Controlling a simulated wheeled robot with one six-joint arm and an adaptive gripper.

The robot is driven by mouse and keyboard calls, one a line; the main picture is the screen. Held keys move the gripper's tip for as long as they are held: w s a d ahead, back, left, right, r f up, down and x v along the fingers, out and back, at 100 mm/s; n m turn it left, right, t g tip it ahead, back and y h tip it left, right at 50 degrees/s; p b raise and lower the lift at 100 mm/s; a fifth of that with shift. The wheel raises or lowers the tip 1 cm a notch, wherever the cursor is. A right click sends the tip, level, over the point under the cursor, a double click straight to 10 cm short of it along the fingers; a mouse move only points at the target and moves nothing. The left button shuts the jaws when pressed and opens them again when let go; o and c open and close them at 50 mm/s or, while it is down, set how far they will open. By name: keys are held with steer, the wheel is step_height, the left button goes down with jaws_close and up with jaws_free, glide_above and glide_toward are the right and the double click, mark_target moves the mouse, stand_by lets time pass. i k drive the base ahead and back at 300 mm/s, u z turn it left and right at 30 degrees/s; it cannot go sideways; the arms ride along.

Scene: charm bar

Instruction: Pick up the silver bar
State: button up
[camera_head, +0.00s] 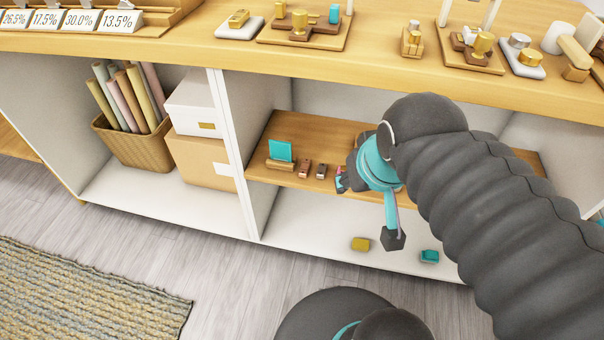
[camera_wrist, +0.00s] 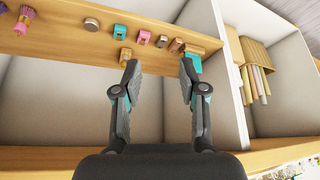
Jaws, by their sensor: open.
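I cannot pick out a silver bar with certainty. A small greyish piece (camera_head: 321,171) stands in a row of small pieces on the wooden shelf; it also shows in the wrist view (camera_wrist: 161,41), and I cannot tell if it is the bar. Beside it are a brownish piece (camera_head: 305,168) and a pink piece (camera_wrist: 144,37). My gripper (camera_head: 368,210) is at the front of the shelf. In the wrist view my gripper (camera_wrist: 160,70) has its fingers spread and nothing between them, apart from the row. My arm hides the right part of the shelf in the head view.
A teal card (camera_head: 281,151) stands in a holder at the row's left. Yellow (camera_head: 360,244) and teal (camera_head: 430,256) blocks lie on the cabinet floor below. The counter (camera_head: 370,62) overhangs the shelf, and a white divider (camera_head: 232,150) bounds it left.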

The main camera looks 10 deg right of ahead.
mark_target(321, 172)
steer(key=z, duration=2.55)
steer(key=k, duration=1.9)
steer(key=u, duration=2.2)
